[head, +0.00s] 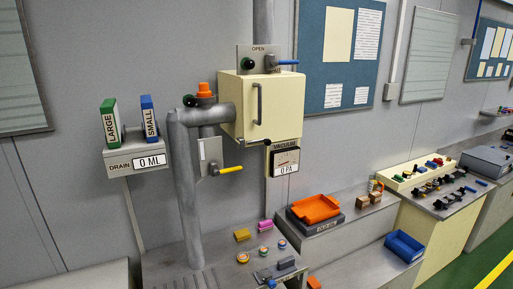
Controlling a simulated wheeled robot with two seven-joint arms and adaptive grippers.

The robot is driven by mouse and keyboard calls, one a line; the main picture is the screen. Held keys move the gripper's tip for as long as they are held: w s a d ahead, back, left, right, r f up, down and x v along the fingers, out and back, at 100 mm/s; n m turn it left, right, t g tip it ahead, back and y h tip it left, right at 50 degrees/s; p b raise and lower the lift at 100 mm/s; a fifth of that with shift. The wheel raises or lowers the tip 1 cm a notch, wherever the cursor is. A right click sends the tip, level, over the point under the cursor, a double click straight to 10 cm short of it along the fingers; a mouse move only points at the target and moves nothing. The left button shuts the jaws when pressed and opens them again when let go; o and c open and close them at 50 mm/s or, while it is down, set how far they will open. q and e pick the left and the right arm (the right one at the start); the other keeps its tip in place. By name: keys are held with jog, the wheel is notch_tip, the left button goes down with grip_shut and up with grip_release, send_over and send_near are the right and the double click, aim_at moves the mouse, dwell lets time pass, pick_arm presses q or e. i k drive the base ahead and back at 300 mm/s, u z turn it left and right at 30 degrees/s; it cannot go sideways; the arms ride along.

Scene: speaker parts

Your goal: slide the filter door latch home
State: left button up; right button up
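A cream box (283,112) hangs on the wall at the picture's centre, and its front looks like a closed door with a vertical grey handle (259,104). Left of it and lower, a small grey plate (210,150) sits against the pipework, with a yellow-handled lever (230,169) pointing right. Above the box, a grey plate marked OPEN (263,50) carries a dark green knob (248,63) and a blue-handled lever (287,62) pointing right. I cannot tell which part is the filter door latch or how far it is slid. Neither of my grippers shows.
Grey pipes (186,190) stand in front of the wall. A vacuum gauge (285,162) hangs below the cream box.

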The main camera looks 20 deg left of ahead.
aim_at(267, 142)
jog(key=z, duration=0.15)
jog(key=i, duration=1)
jog(key=u, duration=0.65)
